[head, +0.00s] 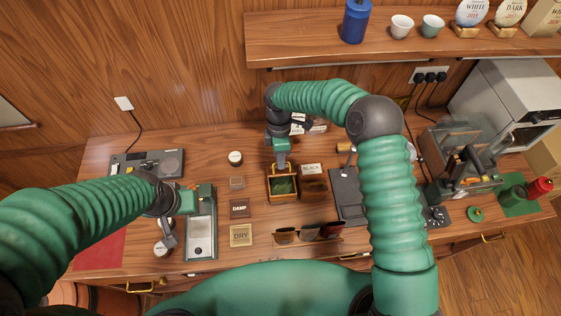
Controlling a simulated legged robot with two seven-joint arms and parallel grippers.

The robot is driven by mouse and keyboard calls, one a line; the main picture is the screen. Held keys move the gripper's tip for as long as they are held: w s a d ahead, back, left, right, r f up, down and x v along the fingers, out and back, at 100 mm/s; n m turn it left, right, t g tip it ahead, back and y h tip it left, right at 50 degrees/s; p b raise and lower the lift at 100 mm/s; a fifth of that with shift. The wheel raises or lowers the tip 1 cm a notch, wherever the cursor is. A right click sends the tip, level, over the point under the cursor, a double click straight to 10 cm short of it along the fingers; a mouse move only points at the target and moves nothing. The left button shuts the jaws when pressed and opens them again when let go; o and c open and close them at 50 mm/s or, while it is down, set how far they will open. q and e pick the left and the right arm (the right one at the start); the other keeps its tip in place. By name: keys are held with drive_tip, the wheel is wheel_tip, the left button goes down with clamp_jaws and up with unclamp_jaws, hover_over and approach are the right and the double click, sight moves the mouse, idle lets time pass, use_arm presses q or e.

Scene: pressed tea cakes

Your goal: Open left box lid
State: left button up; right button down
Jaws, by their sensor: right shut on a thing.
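The left box (283,198) is a small wooden box in the middle of the table, with dark green contents showing in it. My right gripper (282,165) points down at the back edge of this box. It is shut on what looks like the box's lid, which the gripper mostly hides. A second, darker box (313,188) stands close on the right, with a "BLACK" label (311,169) behind it. My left gripper (168,241) is at the left, beside a grey scale-like device (201,226) and over a small white-topped jar (162,249). Its jaw opening is unclear.
A "DAMP" tile (239,208) and a "DRY" tile (241,236) lie left of the boxes. A tool rack (308,234) lies in front of them. A dark plate (348,195) is to the right. A shelf (330,42) runs above the table at the back.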

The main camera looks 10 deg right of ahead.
drive_tip(key=shift+d+f, duration=0.1)
drive_tip(key=shift+f, duration=0.05)
drive_tip(key=c, duration=1.8)
unclamp_jaws()
drive_tip(key=shift+c, duration=0.2)
drive_tip(key=shift+o, duration=1.1)
drive_tip(key=shift+w+f, duration=0.1)
drive_tip(key=shift+w, duration=0.05)
drive_tip(key=shift+o, duration=0.4)
drive_tip(key=shift+w+f, duration=0.1)
drive_tip(key=shift+w, duration=0.2)
drive_tip(key=shift+s+r, duration=0.2)
drive_tip(key=shift+s, duration=0.05)
drive_tip(key=shift+r, duration=0.2)
use_arm(q)
drive_tip(key=b+x, duration=0.3)
drive_tip(key=x, duration=0.1)
drive_tip(key=shift+s+f+b, duration=0.1)
drive_tip(key=shift+b, duration=0.3)
use_arm(e)
drive_tip(key=w+r, duration=0.1)
drive_tip(key=r, duration=0.7)
drive_tip(key=w+r, duration=0.2)
drive_tip(key=r, duration=0.6)
drive_tip(key=shift+w, duration=0.3)
